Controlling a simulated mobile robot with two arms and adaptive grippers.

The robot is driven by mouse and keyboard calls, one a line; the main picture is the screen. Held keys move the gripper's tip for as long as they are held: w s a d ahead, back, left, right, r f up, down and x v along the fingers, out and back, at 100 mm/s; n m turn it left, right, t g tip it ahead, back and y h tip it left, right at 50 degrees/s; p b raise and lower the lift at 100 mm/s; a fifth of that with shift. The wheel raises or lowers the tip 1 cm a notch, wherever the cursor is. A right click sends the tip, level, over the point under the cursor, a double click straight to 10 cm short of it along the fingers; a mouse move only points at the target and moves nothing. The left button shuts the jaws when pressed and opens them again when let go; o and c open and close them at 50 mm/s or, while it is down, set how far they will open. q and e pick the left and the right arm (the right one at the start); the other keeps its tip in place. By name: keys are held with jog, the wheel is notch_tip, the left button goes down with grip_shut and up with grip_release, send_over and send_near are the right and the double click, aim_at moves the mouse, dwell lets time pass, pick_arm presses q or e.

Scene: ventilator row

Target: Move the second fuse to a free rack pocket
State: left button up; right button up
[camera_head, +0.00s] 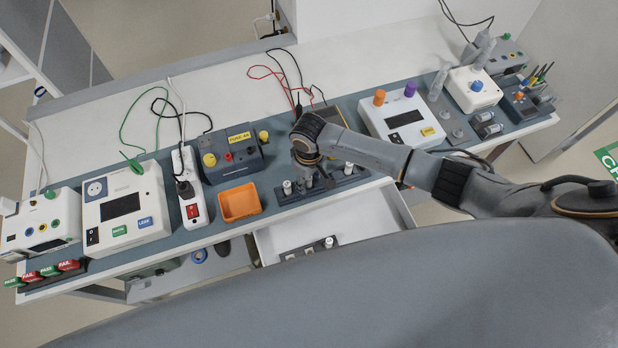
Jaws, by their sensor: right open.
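A dark fuse rack (331,188) lies along the front edge of the bench. One pale fuse (287,187) stands upright near its left end and another fuse (348,168) near its right end. My right gripper (309,180) points down over the middle of the rack, between these two fuses. It is open; its fingers are small here, and I cannot tell whether anything stands between them. The gripper and wrist hide part of the rack, so not all pockets show. Another small fuse-like piece (329,242) is in the open drawer below. My left gripper is not in view.
An orange tray (240,203) and a grey box with a yellow label (232,155) stand left of the rack. A white device with orange and purple knobs (404,118) stands to the right. The white drawer (354,221) juts out below the bench edge.

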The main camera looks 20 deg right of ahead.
notch_tip(320, 180, up, 12)
dwell(0.6)
